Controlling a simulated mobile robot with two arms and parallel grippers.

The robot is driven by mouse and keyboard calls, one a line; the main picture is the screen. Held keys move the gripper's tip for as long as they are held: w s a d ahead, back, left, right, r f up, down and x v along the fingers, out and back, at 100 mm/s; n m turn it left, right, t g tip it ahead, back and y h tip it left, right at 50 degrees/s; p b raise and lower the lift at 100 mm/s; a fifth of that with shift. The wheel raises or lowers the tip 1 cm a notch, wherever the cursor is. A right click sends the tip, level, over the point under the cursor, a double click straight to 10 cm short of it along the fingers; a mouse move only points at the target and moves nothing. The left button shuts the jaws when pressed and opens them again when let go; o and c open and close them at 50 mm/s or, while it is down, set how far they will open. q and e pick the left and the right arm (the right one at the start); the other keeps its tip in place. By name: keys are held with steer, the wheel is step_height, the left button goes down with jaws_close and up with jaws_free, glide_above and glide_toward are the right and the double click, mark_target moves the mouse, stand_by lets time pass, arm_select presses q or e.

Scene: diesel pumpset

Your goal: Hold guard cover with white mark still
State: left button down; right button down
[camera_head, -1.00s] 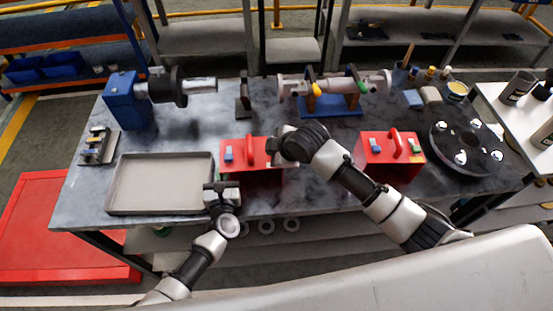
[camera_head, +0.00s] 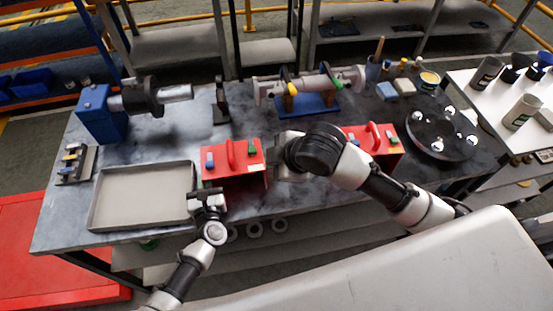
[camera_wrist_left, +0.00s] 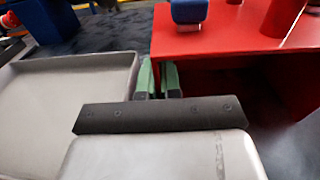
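Two red guard covers with top handles stand on the grey table. The left red guard cover (camera_head: 222,176) has a blue and a green block on top and a small pale mark on its front. The right red guard cover (camera_head: 390,158) is partly hidden behind my right arm. My left gripper (camera_head: 207,195) is at the left cover's front left corner. In the left wrist view its green-padded fingers (camera_wrist_left: 158,80) are close together at the cover's left wall, one on each side. My right gripper (camera_head: 282,167) is beside the left cover's right side; its fingertips are not clear.
A shallow grey tray (camera_head: 97,205) lies left of the left cover. Behind are a blue block with a shaft (camera_head: 100,115), a grey shaft on a blue stand (camera_head: 305,103) and a dark upright bracket (camera_head: 220,105). A dark round flange (camera_head: 440,135) lies at right.

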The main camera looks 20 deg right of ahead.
stand_by(0.3)
arm_select(q)
steer(key=c, duration=1.2)
jaws_free()
steer(key=shift+c, duration=0.2)
